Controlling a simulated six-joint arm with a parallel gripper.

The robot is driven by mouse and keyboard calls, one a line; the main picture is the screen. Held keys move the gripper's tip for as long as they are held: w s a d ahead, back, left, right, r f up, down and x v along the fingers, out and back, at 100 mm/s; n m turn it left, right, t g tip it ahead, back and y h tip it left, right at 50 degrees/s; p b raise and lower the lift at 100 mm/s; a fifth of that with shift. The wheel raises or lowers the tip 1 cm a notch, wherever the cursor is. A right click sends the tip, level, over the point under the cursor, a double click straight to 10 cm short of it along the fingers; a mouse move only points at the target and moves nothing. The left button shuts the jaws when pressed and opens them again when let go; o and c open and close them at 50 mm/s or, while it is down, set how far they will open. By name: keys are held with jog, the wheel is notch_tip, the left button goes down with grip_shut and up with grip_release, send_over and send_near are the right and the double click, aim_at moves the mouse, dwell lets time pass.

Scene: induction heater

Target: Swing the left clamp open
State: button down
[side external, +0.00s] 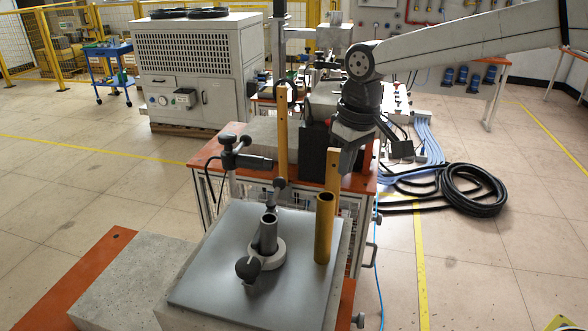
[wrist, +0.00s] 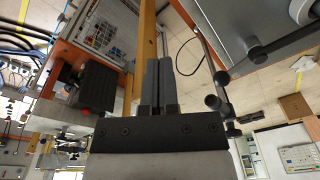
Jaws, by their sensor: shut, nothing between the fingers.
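A metal cylinder (side external: 268,233) stands upright in a pale round collar (side external: 267,255) on a grey plate. A dark ball knob (side external: 248,268) is at the collar's near side, and a smaller dark knob (side external: 280,184) is on a bar at its far side. I cannot tell which is the left clamp; both look in place at the collar. My gripper (side external: 348,160) hangs beyond the brass tube, apart from the collar; its fingertips are unclear there. In the wrist view my gripper (wrist: 158,62) shows its two fingers together, with nothing between them.
A brass tube (side external: 325,228) stands on the grey plate (side external: 205,285) right of the collar. A tall yellow post (side external: 282,140) and a jointed black stand (side external: 245,160) rise behind it. Concrete blocks (side external: 130,290) lie left. Coiled black hose (side external: 472,190) is on the floor at right.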

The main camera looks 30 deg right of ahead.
aim_at(269, 208)
jog(key=w+a+r+n, duration=0.1)
jog(key=w+a+r, duration=0.1)
jog(key=a, duration=0.1)
jog(key=w+a+r+n+t+y, duration=0.1)
jog(key=a+r+n, duration=0.1)
jog(key=a, duration=0.1)
jog(key=w+a+r+n, duration=0.2)
jog(key=a, duration=0.1)
jog(key=shift+w+a+r+t+y, duration=0.1)
jog(key=shift+w+a+t+y, duration=0.1)
jog(key=shift+w+t+y, duration=0.15)
jog(key=x, duration=1)
jog(key=shift+d, duration=0.1)
